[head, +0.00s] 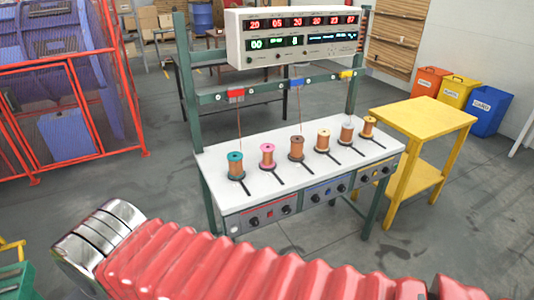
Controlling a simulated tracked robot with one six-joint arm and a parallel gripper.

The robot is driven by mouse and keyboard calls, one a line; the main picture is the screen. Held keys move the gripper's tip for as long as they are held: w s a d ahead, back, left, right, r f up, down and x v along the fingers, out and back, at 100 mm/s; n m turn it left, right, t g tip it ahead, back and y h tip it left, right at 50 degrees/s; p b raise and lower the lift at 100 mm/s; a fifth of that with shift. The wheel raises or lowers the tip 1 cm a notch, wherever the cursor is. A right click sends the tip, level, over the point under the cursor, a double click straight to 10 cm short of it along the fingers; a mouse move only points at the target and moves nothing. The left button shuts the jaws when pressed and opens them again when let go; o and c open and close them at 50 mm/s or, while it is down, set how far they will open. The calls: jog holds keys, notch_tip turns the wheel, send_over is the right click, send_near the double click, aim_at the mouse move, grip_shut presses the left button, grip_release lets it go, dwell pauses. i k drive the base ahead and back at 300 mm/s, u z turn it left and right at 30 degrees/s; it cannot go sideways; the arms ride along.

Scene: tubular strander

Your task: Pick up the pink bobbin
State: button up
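The pink bobbin (267,156) stands upright on the white bench top (222,160). It has pink flanges and copper-coloured wire. It is second from the left in a row of several bobbins. The teal bobbin (235,166) is on its left and a brown bobbin (296,148) on its right. My arm's red ribbed sleeve crosses the bottom of the head view, in front of the bench. My gripper is not in view.
More bobbins stand right of the brown one. A display box (295,36) is mounted above the bench on green posts. A yellow table (424,115) stands right of the bench. A red fence (70,110) is at left. Grey floor lies open around the bench.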

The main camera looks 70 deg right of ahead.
aim_at(268, 162)
jog(key=z, duration=0.4)
jog(key=i, duration=0.6)
jog(key=z, duration=0.75)
jog(key=i, duration=0.55)
jog(key=z, duration=0.35)
